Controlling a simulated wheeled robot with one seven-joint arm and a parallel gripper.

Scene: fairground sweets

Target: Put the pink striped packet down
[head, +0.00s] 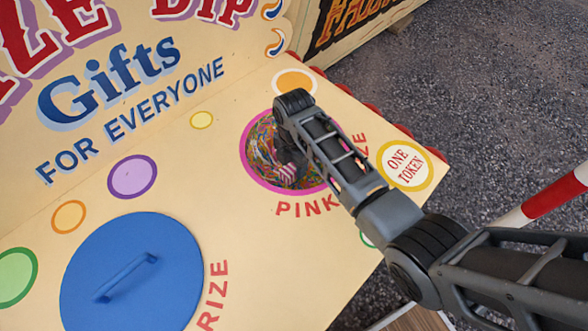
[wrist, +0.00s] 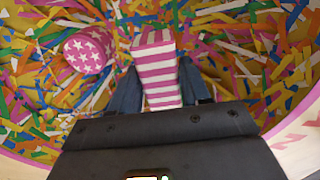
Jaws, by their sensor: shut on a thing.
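The pink striped packet (wrist: 158,75) is pink and white and shows in the wrist view between the two fingers of my gripper (wrist: 158,88). My gripper is shut on it, inside the round pink-rimmed opening filled with coloured paper strips (wrist: 235,50). Part of the packet also shows in the head view (head: 288,172), in the opening below my arm. The gripper's fingers are mostly hidden there by my arm. I cannot tell whether the packet still touches the strips.
A pink packet with white stars (wrist: 88,50) lies in the strips left of my gripper. The pink rim (head: 246,165) surrounds the opening. A blue lid with a handle (head: 130,275) covers a spot at the lower left. The cream counter (head: 180,190) between is clear.

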